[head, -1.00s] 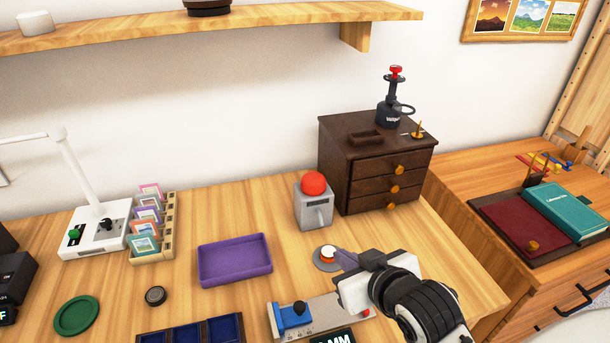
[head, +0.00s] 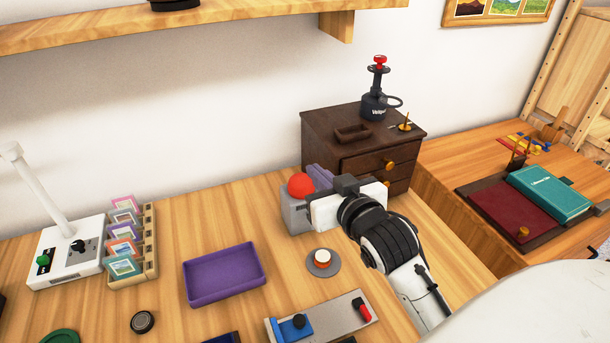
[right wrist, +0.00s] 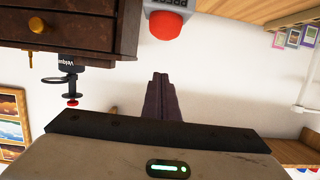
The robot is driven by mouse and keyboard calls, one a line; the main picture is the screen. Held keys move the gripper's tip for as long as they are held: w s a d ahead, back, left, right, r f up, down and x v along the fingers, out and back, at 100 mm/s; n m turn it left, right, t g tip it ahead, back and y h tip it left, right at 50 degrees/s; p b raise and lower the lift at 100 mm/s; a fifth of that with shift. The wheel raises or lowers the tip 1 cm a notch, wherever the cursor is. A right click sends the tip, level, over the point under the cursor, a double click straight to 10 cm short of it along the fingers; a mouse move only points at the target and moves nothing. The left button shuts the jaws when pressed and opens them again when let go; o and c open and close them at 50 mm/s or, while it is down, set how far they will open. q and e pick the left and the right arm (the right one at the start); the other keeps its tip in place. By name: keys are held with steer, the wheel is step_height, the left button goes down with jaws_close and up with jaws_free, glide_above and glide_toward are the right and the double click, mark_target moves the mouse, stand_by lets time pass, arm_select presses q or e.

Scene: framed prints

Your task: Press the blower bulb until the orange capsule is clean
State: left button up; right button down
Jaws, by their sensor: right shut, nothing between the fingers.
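The red blower bulb (head: 300,185) sits on a grey box (head: 294,216) in front of the dark drawer chest. The bulb also shows in the right wrist view (right wrist: 180,26), upside down. The orange capsule (head: 322,256), with a pale top, sits on a round grey base in front of the box. My right gripper (head: 318,177) is shut and empty, its purple fingers beside the bulb in the head view. In the right wrist view its fingertips (right wrist: 160,77) appear apart from the bulb. I cannot tell its height over the bulb. My left gripper is out of view.
The dark drawer chest (head: 340,135) stands close behind the gripper, with a black pump-topped bottle (head: 376,103) on it. A purple tray (head: 224,273) lies to the left. A slide fixture with a blue block (head: 291,328) is in front. A wooden shelf (head: 230,25) hangs above.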

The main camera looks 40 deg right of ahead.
glide_above(305, 187)
steer(key=shift+s+a+f, duration=0.1)
steer(key=shift+s+f, duration=0.2)
steer(key=shift+f, duration=0.4)
steer(key=f, duration=0.3)
steer(key=shift+w+f, duration=0.15)
steer(key=shift+w, duration=0.15)
steer(key=shift+f, duration=0.5)
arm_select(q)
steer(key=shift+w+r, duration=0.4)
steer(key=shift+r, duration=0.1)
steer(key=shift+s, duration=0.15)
